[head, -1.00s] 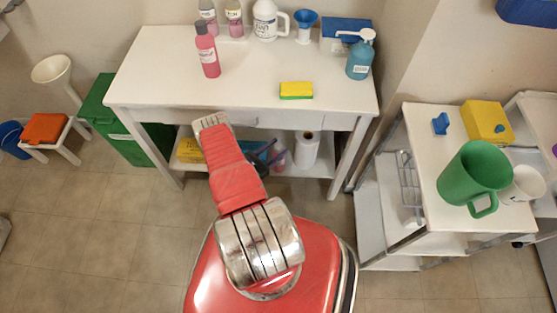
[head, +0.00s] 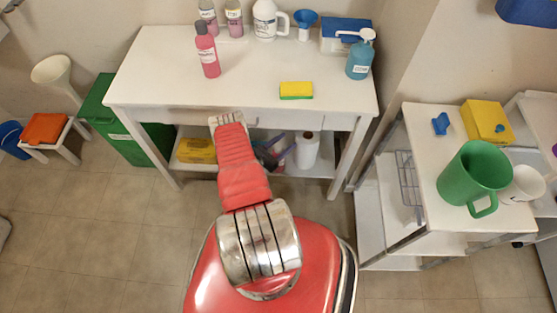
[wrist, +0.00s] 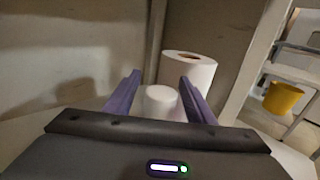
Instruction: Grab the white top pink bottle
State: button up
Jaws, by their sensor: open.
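My gripper (wrist: 160,78) is open, with its two purple fingers apart. In the wrist view, a white rounded top (wrist: 160,100) shows between the fingers, nearer my palm than the fingertips. Its lower part is hidden behind my gripper, so I cannot tell its body colour or whether the fingers touch it. In the head view, my gripper (head: 277,152) is over the lower shelf under the white table, partly hidden by my arm. On the tabletop stand a pink bottle with a black cap (head: 208,58) and two pale pink bottles (head: 208,20) (head: 233,20) at the back.
A yellow box (head: 196,150) sits left on that shelf. The tabletop (head: 160,85) is close above my gripper. Table legs (head: 350,150) bound the sides.

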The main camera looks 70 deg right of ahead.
jog(key=shift+c, duration=0.5)
grip_shut()
dwell(0.3)
